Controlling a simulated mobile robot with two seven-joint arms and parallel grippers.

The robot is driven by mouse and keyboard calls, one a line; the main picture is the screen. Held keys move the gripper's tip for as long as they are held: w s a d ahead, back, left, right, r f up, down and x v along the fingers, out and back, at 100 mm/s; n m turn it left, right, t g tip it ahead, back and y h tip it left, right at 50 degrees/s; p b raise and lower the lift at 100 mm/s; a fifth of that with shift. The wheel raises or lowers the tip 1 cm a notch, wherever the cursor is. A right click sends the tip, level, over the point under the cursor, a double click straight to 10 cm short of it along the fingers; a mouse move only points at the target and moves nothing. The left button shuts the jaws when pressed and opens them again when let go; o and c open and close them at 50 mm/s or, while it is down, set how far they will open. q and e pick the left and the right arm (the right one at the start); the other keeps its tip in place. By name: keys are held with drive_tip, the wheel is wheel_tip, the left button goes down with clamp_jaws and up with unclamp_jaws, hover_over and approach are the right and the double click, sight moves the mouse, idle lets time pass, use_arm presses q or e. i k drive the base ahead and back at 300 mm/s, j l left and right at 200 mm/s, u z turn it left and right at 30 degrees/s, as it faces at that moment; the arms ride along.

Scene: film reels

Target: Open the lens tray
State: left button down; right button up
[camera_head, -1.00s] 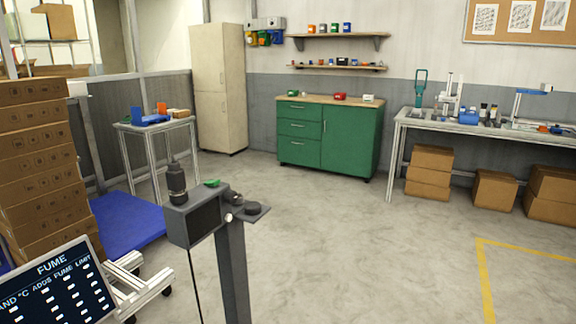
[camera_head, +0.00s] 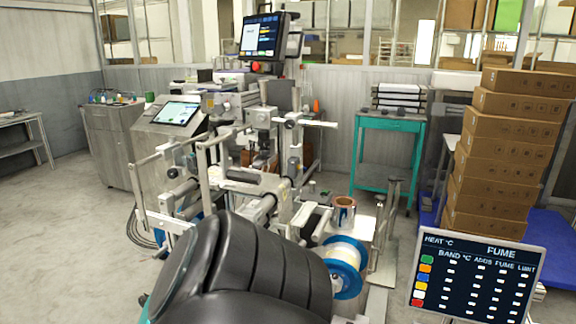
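I cannot make out a lens tray for certain in the head view. A stack of dark and white flat layers (camera_head: 399,97) stands on the teal table (camera_head: 391,124) at the back, and I cannot tell whether it is trays or whether any of it is open. Neither of my grippers shows clearly.
A large film machine (camera_head: 262,190) with rollers, a blue-rimmed reel (camera_head: 343,268) and a monitor (camera_head: 262,37) fills the middle. A ribbed black shape (camera_head: 250,270) blocks the front. Stacked cartons (camera_head: 508,150) and a FUME board (camera_head: 477,278) stand right. Floor is clear at left.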

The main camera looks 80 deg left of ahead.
sight(258, 164)
drive_tip(key=u, duration=2.75)
drive_tip(key=i+j+u, duration=0.1)
drive_tip(key=i+j, duration=0.05)
drive_tip(key=j, duration=0.05)
